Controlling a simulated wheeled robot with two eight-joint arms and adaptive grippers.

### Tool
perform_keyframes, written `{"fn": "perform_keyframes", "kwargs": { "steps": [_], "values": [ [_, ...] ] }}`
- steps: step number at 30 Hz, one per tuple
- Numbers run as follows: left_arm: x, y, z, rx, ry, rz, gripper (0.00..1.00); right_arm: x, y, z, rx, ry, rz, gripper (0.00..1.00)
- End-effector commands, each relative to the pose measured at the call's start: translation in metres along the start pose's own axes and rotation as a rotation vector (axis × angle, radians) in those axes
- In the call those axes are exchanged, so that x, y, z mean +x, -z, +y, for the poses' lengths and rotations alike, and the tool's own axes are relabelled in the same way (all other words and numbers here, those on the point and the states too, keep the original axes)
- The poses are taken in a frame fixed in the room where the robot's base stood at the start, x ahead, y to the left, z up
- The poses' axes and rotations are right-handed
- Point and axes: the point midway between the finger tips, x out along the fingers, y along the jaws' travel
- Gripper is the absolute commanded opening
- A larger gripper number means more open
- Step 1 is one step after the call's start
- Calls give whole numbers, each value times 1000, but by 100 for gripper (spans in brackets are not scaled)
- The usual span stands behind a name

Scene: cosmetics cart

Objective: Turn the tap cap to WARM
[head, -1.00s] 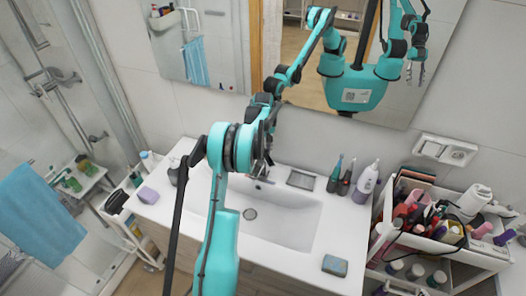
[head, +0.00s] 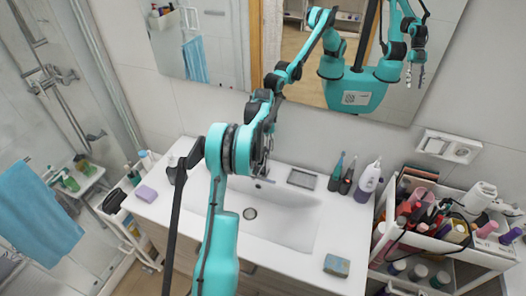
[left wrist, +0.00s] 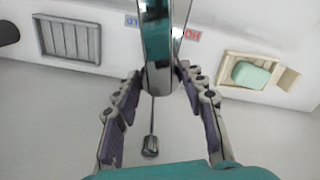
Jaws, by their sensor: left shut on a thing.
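The chrome tap (left wrist: 157,65) stands at the back of the white basin, with a blue mark (left wrist: 131,20) on one side and a red HOT mark (left wrist: 192,36) on the other. In the left wrist view my left gripper (left wrist: 159,76) has one finger on each side of the tap top, shut on the tap cap. The cap's exact turn is hard to tell. A thin dark rod (left wrist: 151,115) with a thick end shows between the fingers. In the head view my left arm hides most of the tap. My right gripper shows only as a mirror reflection, its fingers apart.
A soap dish (head: 302,178), toothbrush and bottles (head: 367,184) stand behind the basin (head: 295,222) on the right. A sponge (head: 337,266) lies front right. A full cosmetics cart (head: 470,259) stands at the right.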

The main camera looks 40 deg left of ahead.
Motion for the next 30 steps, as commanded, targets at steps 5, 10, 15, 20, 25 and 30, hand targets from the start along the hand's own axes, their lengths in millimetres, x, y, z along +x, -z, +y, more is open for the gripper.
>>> {"fn": "perform_keyframes", "kwargs": {
  "steps": [5, 10, 15, 20, 25, 30],
  "values": [
    [1, 0, 0, 117, 0, 0, 0, 5, -4, 0, 0, 0, 0, 40],
    [1, 0, 0, 199, 0, 0, 0, 7, -5, 0, 0, 0, 0, 40],
    [0, 0, 0, 248, 0, 0, 0, 8, -6, 0, 0, 0, 0, 40],
    [0, 0, 0, 265, 0, 0, 0, 8, -6, 0, 0, 0, 0, 40],
    [0, 0, 0, 267, 0, 0, 0, 8, -6, 0, 0, 0, 0, 40],
    [0, 0, 0, 266, 0, 0, 0, 8, -6, 0, 0, 0, 0, 40]
  ]
}}
